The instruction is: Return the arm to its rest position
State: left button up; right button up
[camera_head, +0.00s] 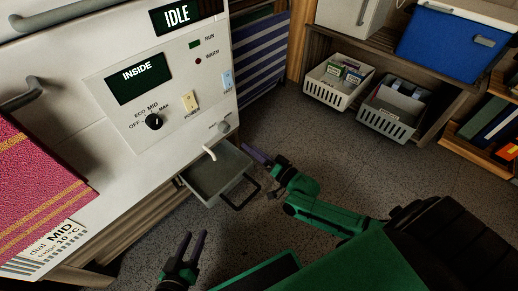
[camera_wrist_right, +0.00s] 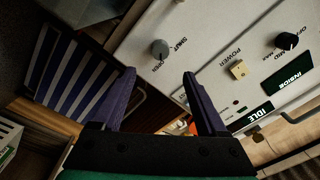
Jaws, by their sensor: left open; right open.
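My right gripper (camera_head: 258,163) is open and empty, just right of the pulled-out grey tray (camera_head: 213,178) below the white control panel (camera_head: 100,85). In the right wrist view my right gripper (camera_wrist_right: 160,75) shows two spread purple fingers with nothing held, facing the panel. My right arm comes in from the lower right. My left gripper (camera_head: 190,248) is open and empty at the bottom of the head view, over the floor and apart from the panel.
The panel carries a black dial (camera_head: 153,122), a power switch (camera_head: 190,100), a small grey knob (camera_head: 224,127) and displays reading IDLE and INSIDE. White baskets (camera_head: 337,82) and a blue cooler (camera_head: 450,45) stand at the back right. Floor between is clear.

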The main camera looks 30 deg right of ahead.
pick_arm(q)
jog(key=shift+r, duration=0.45)
pick_arm(e)
jog(key=v, duration=0.3)
